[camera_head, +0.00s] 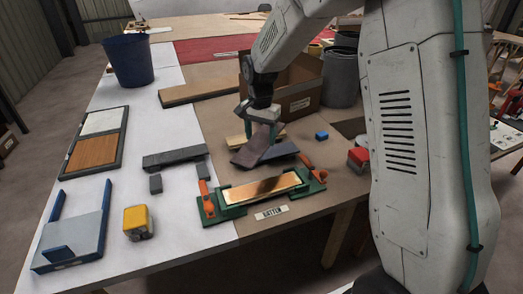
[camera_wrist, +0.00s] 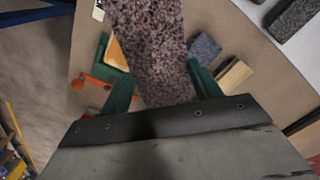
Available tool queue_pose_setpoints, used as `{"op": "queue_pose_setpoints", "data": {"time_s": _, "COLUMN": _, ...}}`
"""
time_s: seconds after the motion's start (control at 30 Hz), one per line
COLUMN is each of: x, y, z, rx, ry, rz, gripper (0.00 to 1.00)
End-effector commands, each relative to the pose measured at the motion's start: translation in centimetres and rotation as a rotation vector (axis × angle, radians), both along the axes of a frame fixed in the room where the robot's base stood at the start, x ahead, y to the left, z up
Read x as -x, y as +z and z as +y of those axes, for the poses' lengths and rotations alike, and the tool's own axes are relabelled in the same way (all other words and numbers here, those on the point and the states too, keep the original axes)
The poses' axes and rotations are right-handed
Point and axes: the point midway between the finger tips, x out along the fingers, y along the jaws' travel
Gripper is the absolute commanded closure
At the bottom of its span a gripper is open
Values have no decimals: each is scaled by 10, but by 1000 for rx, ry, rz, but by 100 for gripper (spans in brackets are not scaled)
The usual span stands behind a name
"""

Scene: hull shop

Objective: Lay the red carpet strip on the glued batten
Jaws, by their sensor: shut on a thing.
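My gripper (camera_head: 263,128) is shut on a dark reddish, speckled carpet strip (camera_head: 250,147) and holds it tilted above the bench, behind the batten. In the wrist view the gripper's green fingers (camera_wrist: 162,92) stand on both sides of the strip (camera_wrist: 150,45), whose far end leaves the top of the picture. The batten (camera_head: 245,191) has a glossy golden top with a dark shadow or reflection. It sits in a green holder (camera_head: 212,213) with orange clamps at its ends. In the wrist view part of the golden batten (camera_wrist: 116,55) shows left of the strip, which hides the rest.
A blue-grey strip (camera_head: 284,150) and a pale wooden strip (camera_head: 236,141) lie behind the holder. A label (camera_head: 272,212) lies before it. A dark grey bar (camera_head: 175,157), yellow block (camera_head: 138,222), blue block (camera_head: 321,135) and red block (camera_head: 359,158) stand around. A cardboard box (camera_head: 305,85) stands behind.

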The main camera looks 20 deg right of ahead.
Motion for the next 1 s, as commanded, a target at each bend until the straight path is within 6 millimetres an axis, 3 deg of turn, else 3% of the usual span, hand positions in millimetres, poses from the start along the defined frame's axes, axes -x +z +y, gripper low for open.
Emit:
{"op": "queue_pose_setpoints", "data": {"time_s": 0.2, "x": 41, "y": -13, "z": 11, "rx": 0, "ry": -458, "rz": 1, "gripper": 60}}
{"op": "queue_pose_setpoints", "data": {"time_s": 0.4, "x": 61, "y": -20, "z": 15, "rx": 1, "ry": -701, "rz": 1, "gripper": 60}}
{"op": "queue_pose_setpoints", "data": {"time_s": 0.67, "x": 65, "y": -33, "z": 16, "rx": 2, "ry": -755, "rz": 3, "gripper": 60}}
{"op": "queue_pose_setpoints", "data": {"time_s": 1.0, "x": 65, "y": -73, "z": 16, "rx": 2, "ry": -752, "rz": 4, "gripper": 60}}
